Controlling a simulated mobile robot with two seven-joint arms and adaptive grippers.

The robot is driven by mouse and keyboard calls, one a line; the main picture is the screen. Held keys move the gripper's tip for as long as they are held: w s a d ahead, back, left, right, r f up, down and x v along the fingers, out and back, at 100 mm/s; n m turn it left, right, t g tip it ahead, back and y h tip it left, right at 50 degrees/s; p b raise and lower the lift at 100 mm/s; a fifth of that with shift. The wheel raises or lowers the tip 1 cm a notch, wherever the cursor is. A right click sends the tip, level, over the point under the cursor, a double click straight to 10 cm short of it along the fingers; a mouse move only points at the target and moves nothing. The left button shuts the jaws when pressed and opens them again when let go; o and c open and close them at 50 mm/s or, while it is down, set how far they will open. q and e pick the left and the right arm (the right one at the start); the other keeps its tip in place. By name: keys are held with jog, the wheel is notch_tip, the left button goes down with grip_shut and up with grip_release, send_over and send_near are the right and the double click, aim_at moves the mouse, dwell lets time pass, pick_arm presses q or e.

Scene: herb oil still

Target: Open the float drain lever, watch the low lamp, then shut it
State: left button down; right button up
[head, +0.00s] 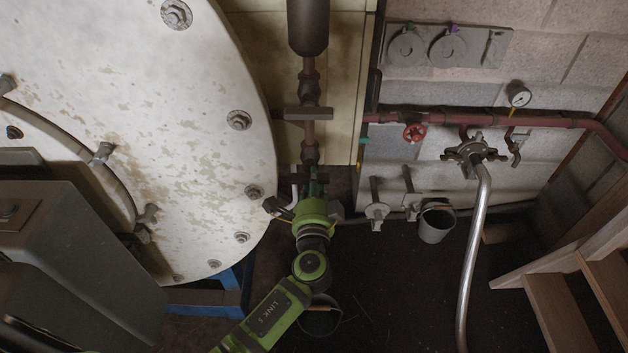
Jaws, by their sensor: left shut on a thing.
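My left arm, green, reaches up from the bottom of the head view. Its gripper (310,183) is at the foot of a brown vertical pipe (310,90), beside the big pale round plate. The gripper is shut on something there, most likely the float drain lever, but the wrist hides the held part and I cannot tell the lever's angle. A dark cylinder (308,25) tops the pipe. I cannot pick out the low lamp for sure. My right gripper is not in view.
The large pale plate (190,120) with bolts fills the left. A red pipe (460,119) with a red valve wheel (414,132) and gauge (519,96) runs along the right wall. A bucket (436,222), a silver hose (473,260) and wooden steps (565,310) stand right.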

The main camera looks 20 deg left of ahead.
pick_arm(q)
jog(key=shift+m, duration=0.4)
jog(key=c, duration=1.1)
grip_release()
jog(key=v, duration=1.2)
